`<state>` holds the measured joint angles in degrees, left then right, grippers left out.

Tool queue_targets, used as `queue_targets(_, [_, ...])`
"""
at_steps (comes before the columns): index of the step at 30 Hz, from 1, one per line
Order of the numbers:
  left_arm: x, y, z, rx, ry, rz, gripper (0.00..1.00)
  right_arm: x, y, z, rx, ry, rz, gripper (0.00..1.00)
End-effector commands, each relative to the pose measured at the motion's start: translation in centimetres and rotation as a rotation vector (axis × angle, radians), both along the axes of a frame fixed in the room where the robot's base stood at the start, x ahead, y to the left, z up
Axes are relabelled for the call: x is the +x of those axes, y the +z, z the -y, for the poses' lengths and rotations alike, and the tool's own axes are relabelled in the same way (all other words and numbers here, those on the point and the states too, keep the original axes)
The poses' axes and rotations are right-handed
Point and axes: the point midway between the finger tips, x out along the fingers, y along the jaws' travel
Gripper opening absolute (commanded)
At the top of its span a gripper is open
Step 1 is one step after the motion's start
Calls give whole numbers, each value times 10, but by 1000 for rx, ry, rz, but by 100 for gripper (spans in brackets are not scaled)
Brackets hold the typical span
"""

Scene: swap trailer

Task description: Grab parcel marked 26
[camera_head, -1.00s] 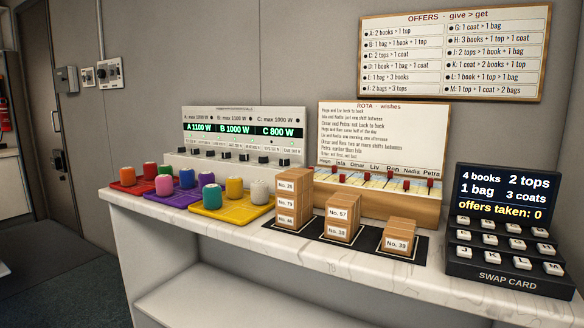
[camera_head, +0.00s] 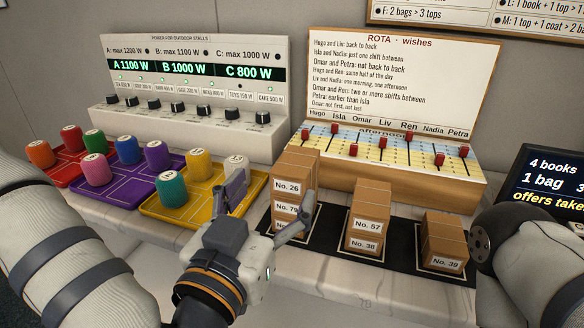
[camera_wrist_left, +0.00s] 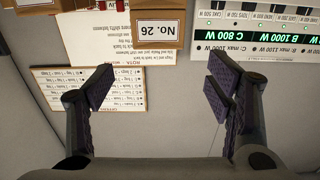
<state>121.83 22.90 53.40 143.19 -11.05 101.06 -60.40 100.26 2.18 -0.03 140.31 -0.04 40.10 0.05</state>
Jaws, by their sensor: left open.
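The parcel marked No. 26 (camera_head: 294,170) is a brown box on top of the left stack, above a parcel marked No. 79 (camera_head: 287,208). My left gripper (camera_head: 272,195) is open and empty in front of this stack, its fingers spread and pointing toward it. In the left wrist view the No. 26 parcel (camera_wrist_left: 155,31) appears upside down at the top edge, beyond the open fingertips (camera_wrist_left: 160,82), with nothing between them. The gripper partly hides the lower stack. My right arm shows at the right edge, but its gripper is not visible.
Close right stand parcels No. 57 (camera_head: 368,199) over No. 38, and No. 39 (camera_head: 444,238). A yellow tray (camera_head: 160,206) with colored cylinders lies left of the gripper. The power panel (camera_head: 190,65) and rota board (camera_head: 400,85) stand behind. The swap card device (camera_head: 548,185) is at right.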

Motion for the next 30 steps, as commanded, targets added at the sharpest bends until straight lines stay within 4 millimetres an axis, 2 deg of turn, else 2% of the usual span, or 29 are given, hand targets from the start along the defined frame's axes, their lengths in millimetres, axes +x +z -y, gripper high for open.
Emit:
queue_targets(1, [9,-16,1,-3,4,-20,73,-15,-15,0,0,0,-49,40])
queue_targets(3, [22,-21,5,-5,4,-25,73,-29,-30,0,-1,1,-97,40])
queue_targets(9, [57,-9,17,0,2,-13,73,-24,-25,0,-1,2,-80,40])
queue_targets(11, [63,-9,19,0,1,-14,73,-24,-25,0,0,2,-81,40])
queue_targets(18, [105,-12,31,-1,1,-14,73,-28,-30,0,-1,3,-93,40])
queue_targets(21, [112,-11,34,0,0,-14,73,-29,-30,0,-1,3,-94,40])
queue_targets(26, [112,-10,34,0,-1,-14,73,-28,-30,0,-1,3,-93,40])
queue_targets(29, [111,-10,34,0,-2,-14,55,-28,-30,0,-1,3,-93,40])
queue_targets(30, [111,-10,34,0,-2,-14,46,-28,-30,0,-1,3,-93,40])
